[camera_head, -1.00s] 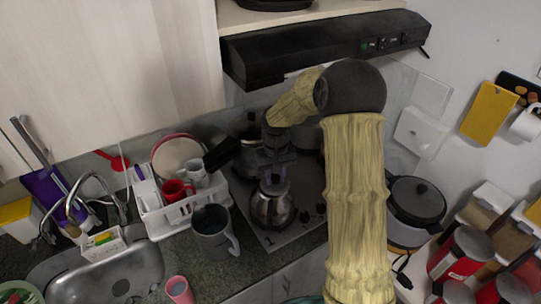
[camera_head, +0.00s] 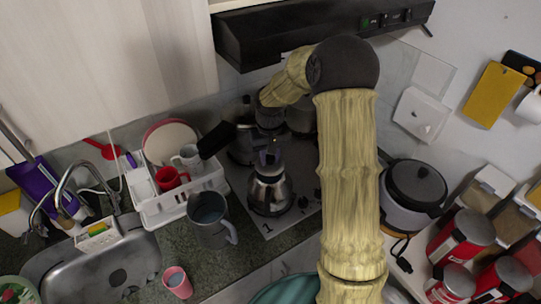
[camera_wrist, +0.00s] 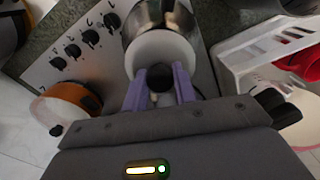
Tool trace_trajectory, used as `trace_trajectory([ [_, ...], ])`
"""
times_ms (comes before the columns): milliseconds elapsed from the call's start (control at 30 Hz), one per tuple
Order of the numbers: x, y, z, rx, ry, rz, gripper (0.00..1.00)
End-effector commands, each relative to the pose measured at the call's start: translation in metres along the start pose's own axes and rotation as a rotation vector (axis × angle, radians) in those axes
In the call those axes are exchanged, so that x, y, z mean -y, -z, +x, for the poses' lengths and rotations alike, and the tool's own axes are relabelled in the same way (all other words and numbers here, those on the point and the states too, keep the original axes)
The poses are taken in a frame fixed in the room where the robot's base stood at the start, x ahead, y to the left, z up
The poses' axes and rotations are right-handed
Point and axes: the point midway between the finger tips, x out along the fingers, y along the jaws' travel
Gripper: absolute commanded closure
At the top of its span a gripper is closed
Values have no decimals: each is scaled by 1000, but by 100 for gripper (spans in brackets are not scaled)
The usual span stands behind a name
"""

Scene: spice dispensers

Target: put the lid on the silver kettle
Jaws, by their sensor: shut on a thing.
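The silver kettle (camera_head: 270,194) stands upright on the stove; its shiny body also shows at the top of the wrist view (camera_wrist: 150,14). My gripper (camera_head: 268,158) is directly above the kettle top. In the wrist view my purple gripper fingers (camera_wrist: 160,80) are closed around a small dark knob, with a pale round disc, which looks like the lid (camera_wrist: 163,48), beyond it. The disc overlaps the kettle's opening in that view. I cannot tell whether the lid touches the kettle rim or hangs just above it.
A grey mug (camera_head: 209,222) stands left of the kettle, beside a white dish rack (camera_head: 185,202) with cups. A dark pot (camera_head: 300,118) is behind, and a rice cooker (camera_head: 415,190) is to the right. The black hood (camera_head: 320,38) overhangs the stove.

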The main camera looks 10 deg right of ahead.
Motion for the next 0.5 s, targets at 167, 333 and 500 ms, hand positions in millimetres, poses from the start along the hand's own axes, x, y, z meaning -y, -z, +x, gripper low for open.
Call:
trace_trajectory([
  [167, 0, 0, 21, 1, -1, -1, 95],
  [333, 0, 0, 31, 1, 0, -1, 95],
  [500, 0, 0, 33, 0, 0, 0, 95],
])
